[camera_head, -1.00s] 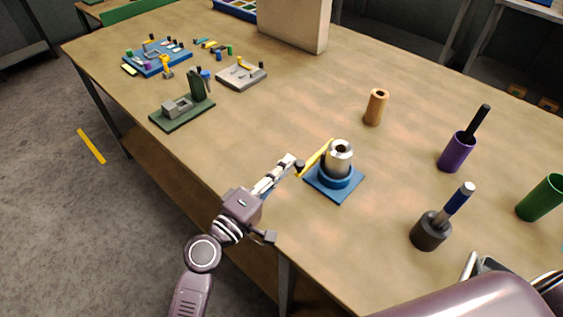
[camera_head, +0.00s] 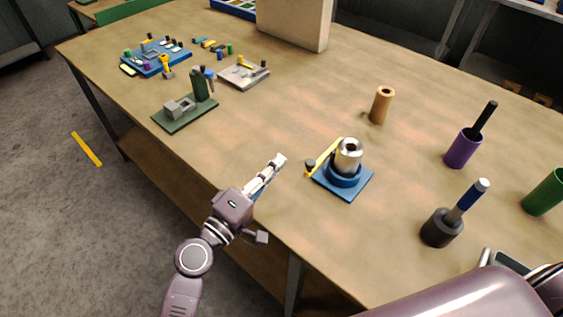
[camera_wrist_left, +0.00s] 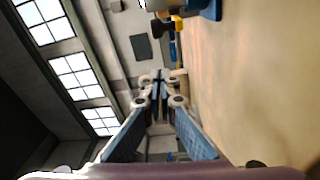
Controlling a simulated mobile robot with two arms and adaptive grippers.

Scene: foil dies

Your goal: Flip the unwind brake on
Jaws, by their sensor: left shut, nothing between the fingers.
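The unwind unit has a blue square base (camera_head: 357,187) with a blue ring and a silver roll (camera_head: 349,156) upright on it. The yellow brake lever (camera_head: 324,157) slants from beside the roll down to a black knob (camera_head: 310,167) at its left. My left gripper (camera_head: 280,160) is shut and empty, left of the knob with a small gap. In the left wrist view, the shut fingers (camera_wrist_left: 158,78) point toward the black knob (camera_wrist_left: 161,28), and part of the blue base (camera_wrist_left: 211,10) shows at the top. My right gripper is out of view.
A tan cylinder (camera_head: 382,105), a purple cup (camera_head: 463,148) and a dark holder with a blue-handled tool (camera_head: 442,228) stand to the right. A green fixture (camera_head: 186,113) and a grey one (camera_head: 243,74) stand at back left. The table between them is clear.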

